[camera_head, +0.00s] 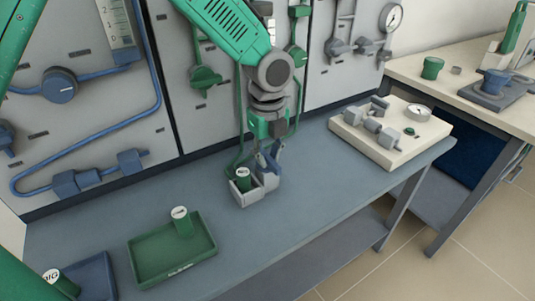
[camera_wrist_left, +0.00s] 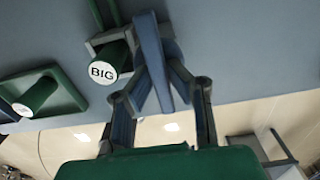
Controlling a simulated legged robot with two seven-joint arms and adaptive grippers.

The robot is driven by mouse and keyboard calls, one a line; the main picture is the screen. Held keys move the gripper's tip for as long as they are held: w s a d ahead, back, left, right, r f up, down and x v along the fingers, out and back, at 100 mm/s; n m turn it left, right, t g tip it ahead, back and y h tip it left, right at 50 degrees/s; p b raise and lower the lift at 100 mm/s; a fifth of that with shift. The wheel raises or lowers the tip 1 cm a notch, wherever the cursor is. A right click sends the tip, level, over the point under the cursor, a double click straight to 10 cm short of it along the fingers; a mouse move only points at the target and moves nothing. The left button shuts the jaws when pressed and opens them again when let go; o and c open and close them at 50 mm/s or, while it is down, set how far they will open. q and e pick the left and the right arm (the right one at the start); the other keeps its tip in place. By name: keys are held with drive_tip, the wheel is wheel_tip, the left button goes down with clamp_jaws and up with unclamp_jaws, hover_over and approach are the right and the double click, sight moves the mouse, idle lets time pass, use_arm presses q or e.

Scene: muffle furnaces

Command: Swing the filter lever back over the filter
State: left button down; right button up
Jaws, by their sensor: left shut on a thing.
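A green filter with a white round top (camera_head: 243,176) stands upright in a grey holder (camera_head: 256,195) on the blue-grey bench. Its top label reads BIG in the left wrist view (camera_wrist_left: 104,70). The blue lever (camera_head: 270,162) is at the holder's right side, beside the filter and not over it; the filter's top is uncovered. In the left wrist view the lever (camera_wrist_left: 153,55) is a long blue bar between the fingers. My left gripper (camera_head: 268,153) is shut on the lever, pointing down. My right gripper is not in view.
A green tray (camera_head: 150,262) with another green filter (camera_head: 181,221) stands front left, with a blue tray (camera_head: 97,272) left of it. A grey pipe panel (camera_head: 100,130) rises behind. A cream board with fittings (camera_head: 360,146) lies to the right.

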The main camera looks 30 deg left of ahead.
use_arm(q)
drive_tip(key=shift+w+a+r, duration=0.1)
drive_tip(key=shift+a, duration=0.05)
drive_tip(key=shift+w+r+n+p, duration=0.1)
drive_tip(key=shift+r+n+p, duration=0.1)
drive_tip(key=shift+n+p, duration=0.5)
drive_tip(key=n+p, duration=0.7)
drive_tip(key=p, duration=0.2)
drive_tip(key=shift+w+a+r, duration=0.1)
drive_tip(key=shift+w, duration=0.05)
drive_tip(key=n+p, duration=0.3)
drive_tip(key=n, duration=0.1)
drive_tip(key=shift+n+p, duration=0.3)
drive_tip(key=shift+n, duration=0.1)
drive_tip(key=n, duration=0.1)
drive_tip(key=n+p, duration=0.1)
drive_tip(key=n, duration=0.1)
drive_tip(key=n+p, duration=0.1)
drive_tip(key=shift+f+n, duration=0.25)
drive_tip(key=shift+n, duration=0.15)
drive_tip(key=c, duration=1.5)
unclamp_jaws()
drive_tip(key=shift+c, duration=0.2)
drive_tip(key=shift+s+f, duration=0.1)
drive_tip(key=shift+s, duration=0.1)
